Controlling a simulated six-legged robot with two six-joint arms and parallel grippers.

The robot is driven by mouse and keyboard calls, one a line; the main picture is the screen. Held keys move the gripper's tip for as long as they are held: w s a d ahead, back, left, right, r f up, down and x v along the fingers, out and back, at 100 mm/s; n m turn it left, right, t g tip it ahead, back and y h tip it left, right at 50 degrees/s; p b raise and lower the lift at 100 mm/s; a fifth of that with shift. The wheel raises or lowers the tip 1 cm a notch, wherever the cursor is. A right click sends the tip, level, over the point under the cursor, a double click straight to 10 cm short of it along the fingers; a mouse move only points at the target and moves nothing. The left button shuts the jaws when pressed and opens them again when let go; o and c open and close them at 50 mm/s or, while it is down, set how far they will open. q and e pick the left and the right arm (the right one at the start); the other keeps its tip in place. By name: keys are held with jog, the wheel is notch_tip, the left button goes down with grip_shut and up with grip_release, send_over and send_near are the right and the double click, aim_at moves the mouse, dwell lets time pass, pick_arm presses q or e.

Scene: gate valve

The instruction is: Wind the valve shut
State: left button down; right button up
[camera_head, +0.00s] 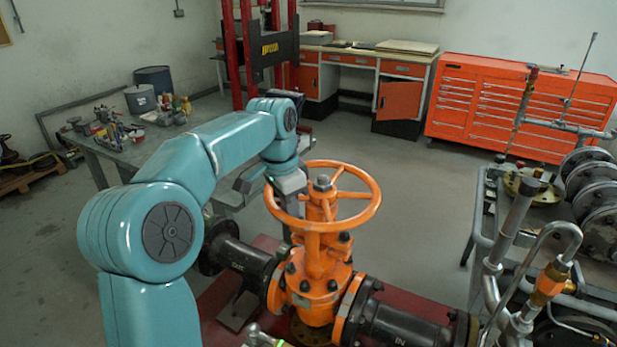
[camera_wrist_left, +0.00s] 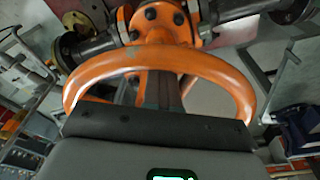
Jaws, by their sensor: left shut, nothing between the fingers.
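The orange handwheel (camera_head: 372,203) sits level on top of the orange gate valve (camera_head: 312,280), which joins dark pipes on both sides. My left gripper (camera_head: 287,205) is at the wheel's left side, pointing down, partly hidden by the rim. In the left wrist view, its dark fingers (camera_wrist_left: 158,92) are together and empty, inside the ring of the handwheel (camera_wrist_left: 222,75). I cannot tell whether they touch the rim or a spoke. The valve body (camera_wrist_left: 160,22) shows beyond the rim. The near part of the rim is hidden behind the gripper body.
A metal cart (camera_head: 478,235) with pipes and flanges stands close on the right. A cluttered workbench (camera_head: 145,150) is at left, behind my left arm. A red press frame (camera_head: 232,60) and orange tool cabinets (camera_head: 480,105) stand at the back. The middle floor is clear.

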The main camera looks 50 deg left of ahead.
notch_tip(320, 180, up, 7)
jog(key=p, duration=0.7)
jog(key=shift+f, duration=0.15)
